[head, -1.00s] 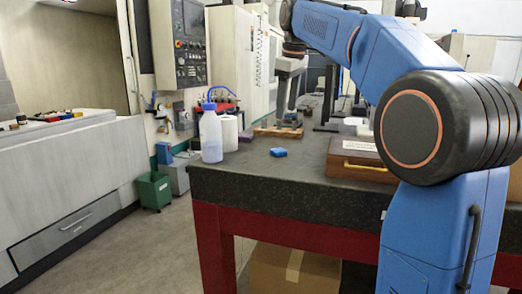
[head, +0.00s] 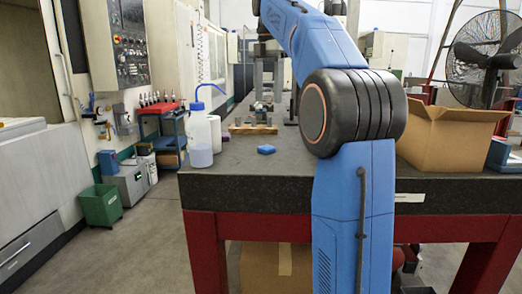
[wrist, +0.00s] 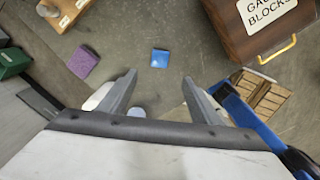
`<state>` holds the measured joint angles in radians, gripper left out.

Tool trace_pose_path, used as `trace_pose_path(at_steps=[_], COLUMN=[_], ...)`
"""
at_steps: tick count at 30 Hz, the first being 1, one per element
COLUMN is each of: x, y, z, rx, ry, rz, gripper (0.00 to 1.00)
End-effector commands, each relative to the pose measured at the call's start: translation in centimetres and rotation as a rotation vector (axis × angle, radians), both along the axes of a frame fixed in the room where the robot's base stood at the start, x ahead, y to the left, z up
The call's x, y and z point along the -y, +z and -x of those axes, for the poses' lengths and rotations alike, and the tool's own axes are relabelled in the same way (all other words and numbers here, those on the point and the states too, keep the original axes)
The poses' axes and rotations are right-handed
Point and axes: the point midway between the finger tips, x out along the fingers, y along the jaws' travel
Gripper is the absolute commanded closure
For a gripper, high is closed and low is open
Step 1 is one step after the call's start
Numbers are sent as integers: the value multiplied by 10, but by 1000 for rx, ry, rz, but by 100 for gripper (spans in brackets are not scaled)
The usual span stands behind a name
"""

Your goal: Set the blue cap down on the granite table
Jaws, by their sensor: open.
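The blue cap (head: 266,149) is a small flat blue piece lying on the dark granite table (head: 240,172), near its front left. It also shows in the wrist view as a blue square (wrist: 160,58), lying clear of the fingers. My gripper (wrist: 160,78) is open, and nothing is held between its two grey fingers. In the head view, my gripper (head: 267,92) hangs from the arm farther back, beyond the cap. The cap and gripper are apart.
A purple block (wrist: 82,62) and a wooden gauge-block box (wrist: 248,30) flank the cap. A cardboard box (head: 440,135) stands at the right.

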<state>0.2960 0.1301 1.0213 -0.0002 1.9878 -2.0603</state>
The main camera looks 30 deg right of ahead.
Motion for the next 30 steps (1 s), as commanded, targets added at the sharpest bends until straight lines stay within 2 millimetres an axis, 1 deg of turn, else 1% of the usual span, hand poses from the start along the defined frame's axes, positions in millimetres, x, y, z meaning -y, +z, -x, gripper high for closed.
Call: trace_pose_path(at_steps=[16, 21, 26, 30], x=[-1, -1, -1, -3], y=[-90, -107, -114, -131], z=[1, 0, 0, 1], rx=[-4, -3, -2, -4], ry=[-2, -2, -2, -2], rz=[-1, -1, -1, -1], gripper=[42, 42, 42, 42])
